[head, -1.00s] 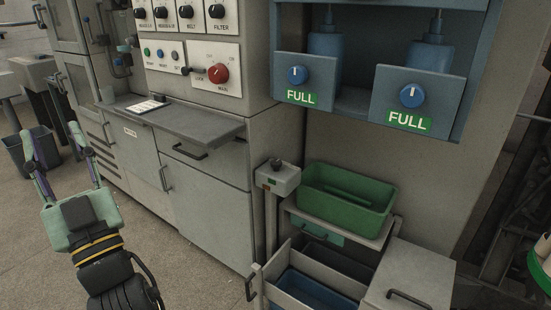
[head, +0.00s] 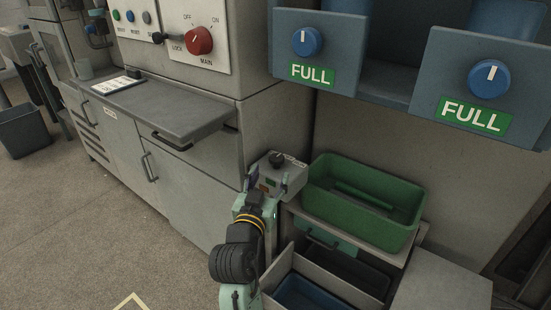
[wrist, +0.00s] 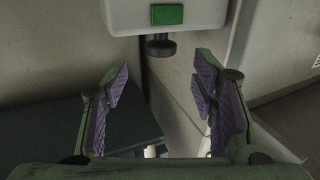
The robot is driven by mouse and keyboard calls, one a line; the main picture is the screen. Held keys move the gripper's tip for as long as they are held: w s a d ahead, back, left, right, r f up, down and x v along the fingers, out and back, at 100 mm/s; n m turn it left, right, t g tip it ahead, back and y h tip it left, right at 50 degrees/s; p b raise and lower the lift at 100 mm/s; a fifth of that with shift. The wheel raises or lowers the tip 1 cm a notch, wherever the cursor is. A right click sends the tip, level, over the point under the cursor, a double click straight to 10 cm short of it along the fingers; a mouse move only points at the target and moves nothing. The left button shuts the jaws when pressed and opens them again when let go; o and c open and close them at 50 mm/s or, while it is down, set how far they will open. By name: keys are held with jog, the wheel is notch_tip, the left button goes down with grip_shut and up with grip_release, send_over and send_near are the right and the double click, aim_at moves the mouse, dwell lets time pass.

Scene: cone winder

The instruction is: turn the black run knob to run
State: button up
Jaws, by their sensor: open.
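The black run knob (head: 277,157) stands on top of a small light-grey control box (head: 291,177) beside the green bin. In the wrist view the picture seems inverted: the knob (wrist: 160,47) points down from the box (wrist: 205,14), whose face has a green patch (wrist: 167,14). My gripper (head: 268,184) is in front of the box, its fingers apart and empty. In the wrist view my gripper (wrist: 160,86) has a purple-padded finger on each side. The knob lies beyond the fingertips, roughly centred between them, and appears apart from them. Its pointer direction is too small to tell.
A green bin (head: 365,200) stands right of the box, above an open drawer with a blue liner (head: 308,296). A grey shelf (head: 170,107) juts out at left. Blue dispensers with FULL labels (head: 313,74) hang above. A red main switch (head: 199,41) is on the cabinet.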

aim_at(275, 163)
jog(key=p+x, duration=0.1)
jog(key=x, duration=0.6)
jog(key=shift+w, duration=0.15)
jog(key=shift+c, duration=0.5)
jog(key=c, duration=1)
jog(key=shift+c, duration=0.2)
